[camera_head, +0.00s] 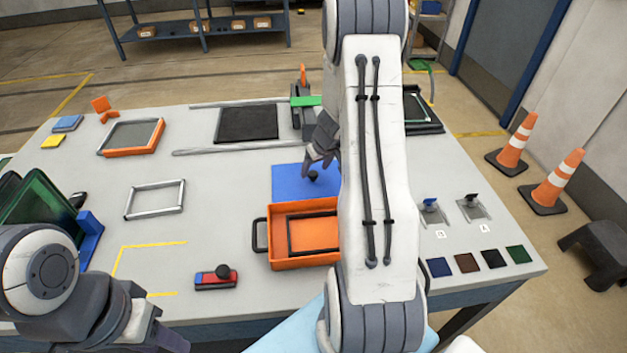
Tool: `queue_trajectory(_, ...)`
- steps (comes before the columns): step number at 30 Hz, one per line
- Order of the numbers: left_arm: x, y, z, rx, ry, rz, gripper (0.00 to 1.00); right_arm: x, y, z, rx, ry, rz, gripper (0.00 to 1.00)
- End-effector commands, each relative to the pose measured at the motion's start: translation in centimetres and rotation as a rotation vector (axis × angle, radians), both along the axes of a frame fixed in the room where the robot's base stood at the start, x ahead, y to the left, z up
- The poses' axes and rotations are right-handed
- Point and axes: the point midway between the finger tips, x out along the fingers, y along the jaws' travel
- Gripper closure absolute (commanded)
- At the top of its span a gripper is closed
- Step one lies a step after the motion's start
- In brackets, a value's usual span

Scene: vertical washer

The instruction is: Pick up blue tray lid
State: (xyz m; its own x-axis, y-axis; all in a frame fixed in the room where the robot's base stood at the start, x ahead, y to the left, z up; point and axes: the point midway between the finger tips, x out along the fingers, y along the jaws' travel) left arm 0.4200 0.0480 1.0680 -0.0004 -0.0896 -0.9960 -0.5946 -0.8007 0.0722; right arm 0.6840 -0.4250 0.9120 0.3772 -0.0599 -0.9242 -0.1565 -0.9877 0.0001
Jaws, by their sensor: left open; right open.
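The blue tray lid (290,188) lies flat on the table just behind an orange tray (293,263). A small black knob (313,176) stands on the lid. My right gripper (318,158) is open and points down right over the knob; the picture is too small to tell whether its fingers touch it. My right arm hides the lid's right side and part of the orange tray. My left gripper (168,343) is low at the bottom left, cut by the frame edge, open and away from the lid.
The orange tray holds a black frame and has a dark handle on its left. A red and blue block with a black knob (216,277) lies in front. A silver frame (155,199), an orange-edged tray (132,137) and dark green panels (40,205) are to the left. Colored squares (467,262) lie right.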

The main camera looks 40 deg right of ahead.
Motion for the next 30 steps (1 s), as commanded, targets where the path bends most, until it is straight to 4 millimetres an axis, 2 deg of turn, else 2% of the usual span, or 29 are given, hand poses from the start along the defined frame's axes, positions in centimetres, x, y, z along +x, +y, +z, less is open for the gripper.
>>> queue_trajectory(4, 0.0, 0.0, -0.3, 0.000, 0.000, 0.000, 0.56, 0.8, -0.2, -1.9, 0.000, 0.001, 0.000, 0.27)
queue_trajectory(13, 0.0, 0.0, -0.3, 0.000, 0.000, 0.000, 0.56, 1.0, -0.2, -2.2, -0.002, 0.000, -0.001, 0.27)
queue_trajectory(14, 0.0, 0.0, -0.3, 0.000, 0.000, 0.000, 0.56, 1.0, -0.2, -2.2, -0.002, 0.000, -0.001, 0.34)
queue_trajectory(15, 0.0, 0.0, -0.3, 0.000, 0.000, 0.000, 0.56, 1.0, -0.2, -2.2, -0.002, 0.000, -0.001, 0.50)
queue_trajectory(19, 0.0, 0.0, -0.3, 0.000, 0.000, 0.000, 0.56, 0.9, -0.2, -2.2, -0.001, 0.000, 0.000, 0.99)
queue_trajectory(30, 0.0, 0.0, -0.2, 0.000, 0.000, 0.000, 0.56, 1.0, -0.2, -1.9, -0.002, -0.001, -0.001, 1.00)
